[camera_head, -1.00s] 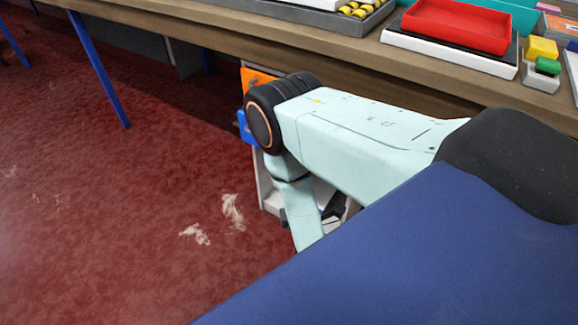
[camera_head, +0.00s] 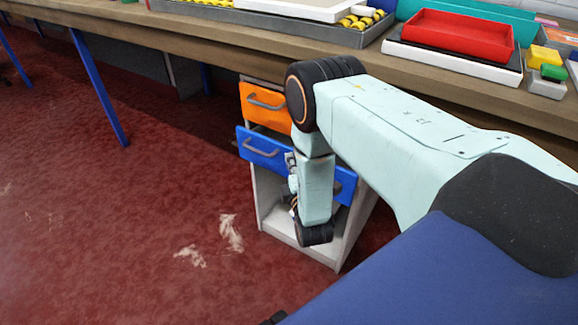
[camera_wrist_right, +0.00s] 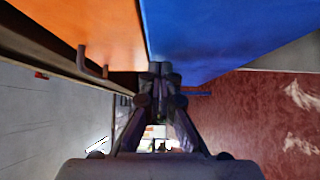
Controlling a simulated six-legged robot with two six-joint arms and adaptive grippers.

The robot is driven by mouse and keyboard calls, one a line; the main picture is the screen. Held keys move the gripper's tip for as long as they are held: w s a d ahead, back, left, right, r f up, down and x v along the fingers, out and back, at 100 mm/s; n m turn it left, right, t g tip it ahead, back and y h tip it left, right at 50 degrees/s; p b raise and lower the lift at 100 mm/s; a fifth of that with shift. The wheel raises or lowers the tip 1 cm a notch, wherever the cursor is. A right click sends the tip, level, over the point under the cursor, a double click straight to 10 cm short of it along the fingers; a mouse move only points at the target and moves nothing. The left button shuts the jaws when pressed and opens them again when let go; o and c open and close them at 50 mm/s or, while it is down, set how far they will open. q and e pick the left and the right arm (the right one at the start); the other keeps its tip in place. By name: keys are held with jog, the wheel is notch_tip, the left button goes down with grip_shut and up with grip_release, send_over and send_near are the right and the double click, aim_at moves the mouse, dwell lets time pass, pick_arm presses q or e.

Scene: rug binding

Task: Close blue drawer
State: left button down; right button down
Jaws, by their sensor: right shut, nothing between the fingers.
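The blue drawer (camera_head: 262,150) sits in a small white cabinet under the workbench, below an orange drawer (camera_head: 262,104). Its front stands out from the cabinet, so it is partly open. My right forearm covers part of the blue front. My right gripper (camera_head: 291,163) is in front of the blue drawer, right of its grey handle. In the right wrist view the shut, empty fingers (camera_wrist_right: 160,70) are close to the blue front (camera_wrist_right: 215,35), near its border with the orange front (camera_wrist_right: 95,25). I cannot tell whether they touch it. My left gripper is not in view.
The wooden workbench (camera_head: 200,38) runs above the cabinet and holds a red tray (camera_head: 458,36) and other trays. An open white compartment (camera_head: 290,237) lies below the blue drawer. Red carpet (camera_head: 120,220) is free to the left. A blue table leg (camera_head: 99,90) stands left.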

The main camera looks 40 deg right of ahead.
jog(key=d, duration=0.1)
jog(key=w+d, duration=0.1)
jog(key=d, duration=0.2)
jog(key=shift+w, duration=0.3)
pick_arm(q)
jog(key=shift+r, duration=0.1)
pick_arm(e)
jog(key=shift+d+r, duration=0.15)
jog(key=shift+d, duration=0.05)
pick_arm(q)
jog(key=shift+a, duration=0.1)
